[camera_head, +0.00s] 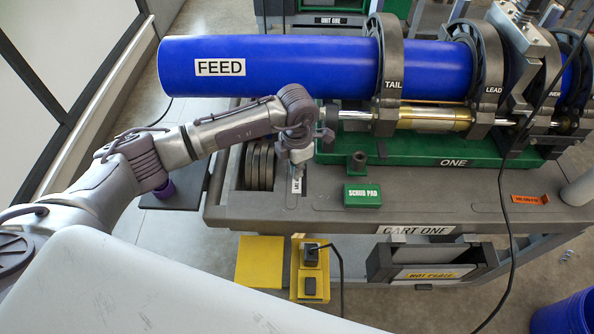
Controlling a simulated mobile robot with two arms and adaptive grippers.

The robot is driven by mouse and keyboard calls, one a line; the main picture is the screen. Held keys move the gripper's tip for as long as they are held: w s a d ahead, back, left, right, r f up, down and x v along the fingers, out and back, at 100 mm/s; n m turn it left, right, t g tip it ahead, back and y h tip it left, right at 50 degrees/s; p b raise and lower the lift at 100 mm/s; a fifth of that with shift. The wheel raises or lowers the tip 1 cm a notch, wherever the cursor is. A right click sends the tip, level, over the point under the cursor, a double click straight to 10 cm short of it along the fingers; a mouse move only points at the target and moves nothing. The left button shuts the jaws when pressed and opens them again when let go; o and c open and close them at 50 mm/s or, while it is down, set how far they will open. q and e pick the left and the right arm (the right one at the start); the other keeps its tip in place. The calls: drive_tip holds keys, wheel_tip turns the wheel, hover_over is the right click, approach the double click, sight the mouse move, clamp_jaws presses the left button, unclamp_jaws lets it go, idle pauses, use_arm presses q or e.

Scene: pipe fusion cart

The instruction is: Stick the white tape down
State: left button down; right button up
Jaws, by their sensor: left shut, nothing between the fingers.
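My left gripper (299,170) is shut and empty. It points down over the grey cart top, in front of the blue pipe (290,85). A small white strip (297,186) with dark marks shows just below the fingertips, partly hidden by them; I cannot tell whether it is the tape or a printed label, or whether the fingers touch it. The pipe carries a flat white label reading FEED (220,67). No other loose white tape is clear to see. My right gripper is out of view.
The pipe runs through black clamps (391,75) on a green base (430,150). Dark discs (260,165) stand left of the gripper. A black cable hangs at right.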

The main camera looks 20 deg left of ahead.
sight(297, 182)
use_arm(q)
drive_tip(key=shift+r+p, duration=0.95)
drive_tip(key=shift+r, duration=0.95)
